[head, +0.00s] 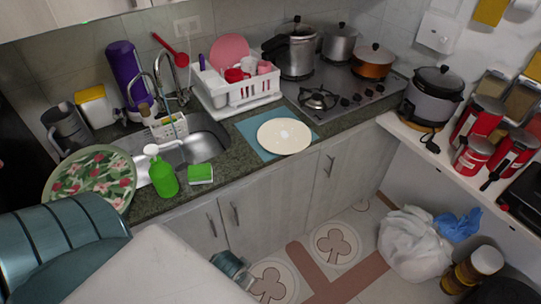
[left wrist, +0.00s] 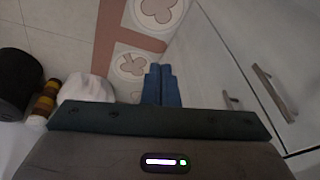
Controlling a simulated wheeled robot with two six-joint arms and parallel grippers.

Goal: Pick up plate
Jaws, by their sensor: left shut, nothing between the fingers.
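A large green floral plate (head: 75,178) is at the left end of the counter, by the sink. A pink plate (head: 230,50) stands in the dish rack. My left gripper (head: 232,268) is low at the bottom of the head view, in front of the cabinets and well away from the cream plate. In the left wrist view its blue fingers (left wrist: 161,85) are together and empty above the floor. My right gripper is not in view.
The white dish rack (head: 245,93) holds red cups. A green soap bottle (head: 161,175) and green sponge (head: 200,174) stand at the sink's front edge. Pots stand on the stove. A white bag (head: 413,245) lies on the floor at right. The counter front by the cream plate is clear.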

